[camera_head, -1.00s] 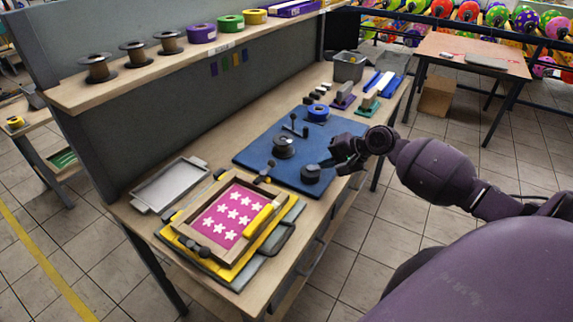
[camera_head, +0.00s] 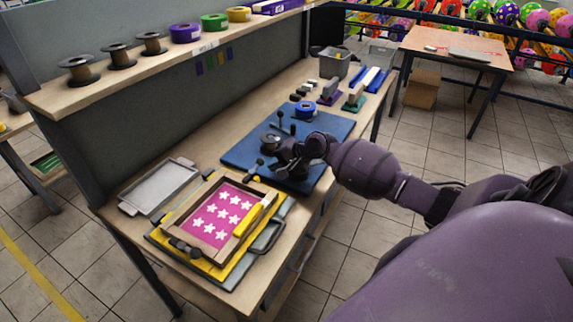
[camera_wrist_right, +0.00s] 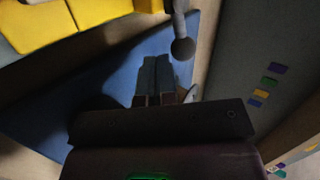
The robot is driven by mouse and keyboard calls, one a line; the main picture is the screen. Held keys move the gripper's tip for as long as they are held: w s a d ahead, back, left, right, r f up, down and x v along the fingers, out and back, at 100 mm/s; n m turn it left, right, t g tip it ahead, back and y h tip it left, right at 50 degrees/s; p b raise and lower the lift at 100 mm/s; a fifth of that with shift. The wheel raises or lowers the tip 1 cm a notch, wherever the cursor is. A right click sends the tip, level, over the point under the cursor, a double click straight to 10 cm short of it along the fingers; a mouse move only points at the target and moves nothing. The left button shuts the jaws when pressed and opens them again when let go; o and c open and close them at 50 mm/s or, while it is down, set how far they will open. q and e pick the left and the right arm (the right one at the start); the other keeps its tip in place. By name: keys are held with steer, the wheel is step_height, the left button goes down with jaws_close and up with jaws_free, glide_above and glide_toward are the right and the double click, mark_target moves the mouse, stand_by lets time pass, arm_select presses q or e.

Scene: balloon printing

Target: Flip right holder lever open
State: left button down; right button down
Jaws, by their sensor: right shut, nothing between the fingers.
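The screen frame (camera_head: 232,192) with a pink sheet of white stars lies on a yellow base. A dark holder lever with a round knob (camera_head: 259,162) stands at its far right corner. In the right wrist view a lever's ball knob (camera_wrist_right: 183,48) hangs from the top, just right of my fingertips. My right gripper (camera_head: 283,170) is over the blue mat, right of the lever, and partly hidden by my wrist. In the wrist view its fingers (camera_wrist_right: 157,64) are together and empty; I cannot tell whether they touch the knob. My left gripper is out of view.
A blue mat (camera_head: 243,151) bears a dark spool (camera_head: 271,141) and blue tape (camera_head: 306,109). A grey tray (camera_head: 160,187) lies left of the frame. A wooden shelf (camera_head: 110,80) with several spools runs above the table's back. A black handle and another dark holder flank the frame.

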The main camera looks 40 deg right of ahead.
steer(key=shift+w+a, duration=0.15)
steer(key=shift+w, duration=0.15)
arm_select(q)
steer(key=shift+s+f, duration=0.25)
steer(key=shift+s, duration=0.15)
arm_select(e)
steer(key=shift+w+b, duration=0.15)
steer(key=shift+b, duration=0.3)
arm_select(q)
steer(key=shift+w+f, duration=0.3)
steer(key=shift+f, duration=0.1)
arm_select(e)
steer(key=shift+n, duration=0.3)
arm_select(q)
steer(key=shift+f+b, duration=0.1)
steer(key=shift+b, duration=0.25)
arm_select(e)
steer(key=shift+w+y, duration=0.15)
steer(key=shift+y, duration=0.15)
